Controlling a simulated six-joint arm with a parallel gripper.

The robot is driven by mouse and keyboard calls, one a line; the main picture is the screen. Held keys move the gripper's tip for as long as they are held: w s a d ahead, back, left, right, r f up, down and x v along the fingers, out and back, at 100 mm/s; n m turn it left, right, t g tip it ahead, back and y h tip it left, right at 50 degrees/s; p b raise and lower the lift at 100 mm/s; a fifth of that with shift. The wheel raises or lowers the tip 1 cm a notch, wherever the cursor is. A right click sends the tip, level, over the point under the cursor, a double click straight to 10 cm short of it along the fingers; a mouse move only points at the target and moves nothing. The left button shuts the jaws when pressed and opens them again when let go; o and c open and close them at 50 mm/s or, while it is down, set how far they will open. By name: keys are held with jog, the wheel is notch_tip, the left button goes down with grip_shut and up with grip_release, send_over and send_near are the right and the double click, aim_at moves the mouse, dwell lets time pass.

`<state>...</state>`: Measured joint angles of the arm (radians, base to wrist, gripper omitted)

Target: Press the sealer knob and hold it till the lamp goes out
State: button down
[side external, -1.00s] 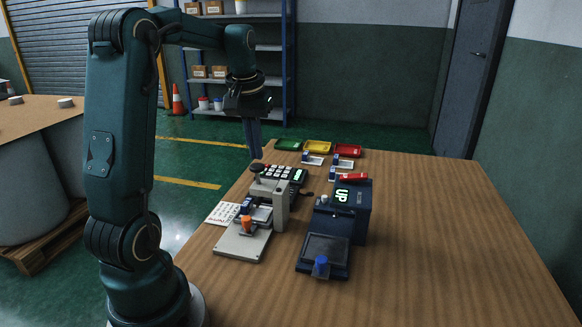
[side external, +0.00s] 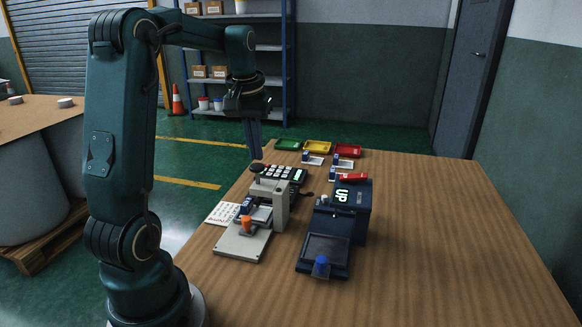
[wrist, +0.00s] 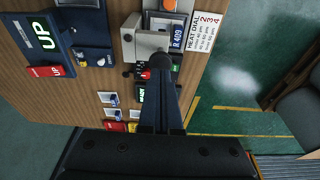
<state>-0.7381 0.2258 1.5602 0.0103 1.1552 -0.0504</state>
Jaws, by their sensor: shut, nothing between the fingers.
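The sealer (side external: 281,205) is a light grey press at the left of the wooden table. Its black knob (side external: 257,168) stands on top at the back left. My gripper (side external: 257,157) is shut and empty, pointing down, with its fingertips just above the knob. I cannot tell whether they touch it. In the wrist view the fingers cover part of the sealer (wrist: 151,42), and the dark rounded knob (wrist: 160,61) shows at their end. A small red spot (wrist: 146,75) shows beside the fingers; I cannot tell whether it is the lamp or whether it is lit.
A dark blue machine (side external: 361,222) reading "UP" stands right of the sealer. A keypad (side external: 286,173) sits behind the sealer. Green, yellow and red trays (side external: 317,147) line the far edge. A printed heat-dial card (wrist: 204,31) lies beside the sealer. The table's right side is clear.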

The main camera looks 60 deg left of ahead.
aim_at(257, 166)
jog(key=shift+f, duration=1.85)
dwell(1.1)
jog(key=shift+r, duration=3.95)
